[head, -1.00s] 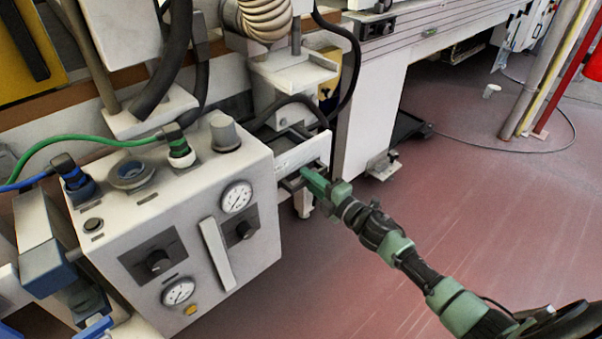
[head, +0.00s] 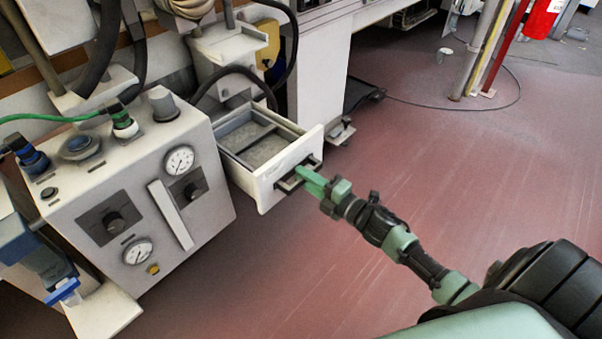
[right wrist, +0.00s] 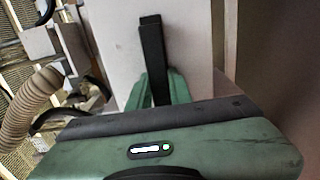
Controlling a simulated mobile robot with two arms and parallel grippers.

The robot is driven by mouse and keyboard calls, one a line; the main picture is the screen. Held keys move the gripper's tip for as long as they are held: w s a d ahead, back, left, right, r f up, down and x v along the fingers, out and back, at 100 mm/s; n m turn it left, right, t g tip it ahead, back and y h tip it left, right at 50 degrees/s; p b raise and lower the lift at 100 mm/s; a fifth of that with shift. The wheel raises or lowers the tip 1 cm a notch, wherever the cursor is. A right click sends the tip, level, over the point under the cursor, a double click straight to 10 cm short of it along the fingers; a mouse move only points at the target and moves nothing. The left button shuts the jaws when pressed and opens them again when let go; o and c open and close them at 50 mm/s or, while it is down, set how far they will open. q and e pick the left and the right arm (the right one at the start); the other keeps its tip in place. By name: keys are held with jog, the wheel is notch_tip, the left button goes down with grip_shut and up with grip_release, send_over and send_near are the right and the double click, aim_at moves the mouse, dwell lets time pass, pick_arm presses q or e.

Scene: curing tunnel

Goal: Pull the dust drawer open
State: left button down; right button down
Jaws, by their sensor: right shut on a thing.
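The dust drawer (head: 274,182) is a white box with a grey inside, pulled well out of the machine to the right of the control box. Its front carries a dark bar handle (head: 290,181). My right gripper (head: 307,177) is shut on this handle, its green fingers reaching it from the right. In the right wrist view the dark handle (right wrist: 152,60) runs between the green fingers (right wrist: 155,92) against the pale drawer front. The inside of the drawer shows a divider and a grey floor. My left gripper is not in view.
A white control box (head: 130,200) with gauges and knobs stands close to the left of the drawer. A machine leg (head: 318,80) stands behind. A dark cable (head: 440,108) lies on the floor at the back. The red floor (head: 440,170) to the right is clear.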

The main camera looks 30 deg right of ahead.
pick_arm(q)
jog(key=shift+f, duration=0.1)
pick_arm(e)
jog(key=shift+s+d, duration=0.1)
jog(key=shift+s, duration=0.05)
jog(key=c, duration=1.3)
grip_release()
pick_arm(q)
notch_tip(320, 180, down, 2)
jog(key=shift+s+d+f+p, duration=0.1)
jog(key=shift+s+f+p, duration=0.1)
jog(key=shift+p, duration=0.1)
pick_arm(e)
jog(key=v, duration=0.7)
jog(key=shift+s+d, duration=0.15)
jog(key=shift+s, duration=0.2)
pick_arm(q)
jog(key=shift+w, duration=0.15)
